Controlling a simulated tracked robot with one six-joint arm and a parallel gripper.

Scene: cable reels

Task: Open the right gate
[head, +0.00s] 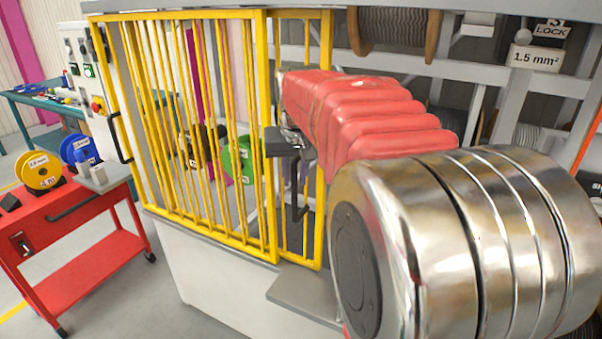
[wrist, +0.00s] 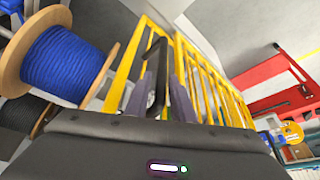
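The right gate (head: 324,45) shows as a narrow strip of yellow bars beside the wider left panel (head: 264,90). Bars look doubled behind that panel, but I cannot tell how far the two overlap. A black upright handle (head: 297,212) is on the right gate. In the wrist view the handle (wrist: 158,52) stands between the two fingers of my gripper (wrist: 158,102). The fingers look apart, one on each side of the handle; I cannot tell whether they touch it. In the head view my gripper (head: 290,142) is partly hidden by my red-sleeved arm.
A second black handle (head: 120,138) is at the left panel's left edge. A grey ledge (head: 305,292) juts out below the gate. A red cart (head: 80,225) with yellow and blue reels stands left. A blue cable reel (wrist: 62,60) is close at left in the wrist view.

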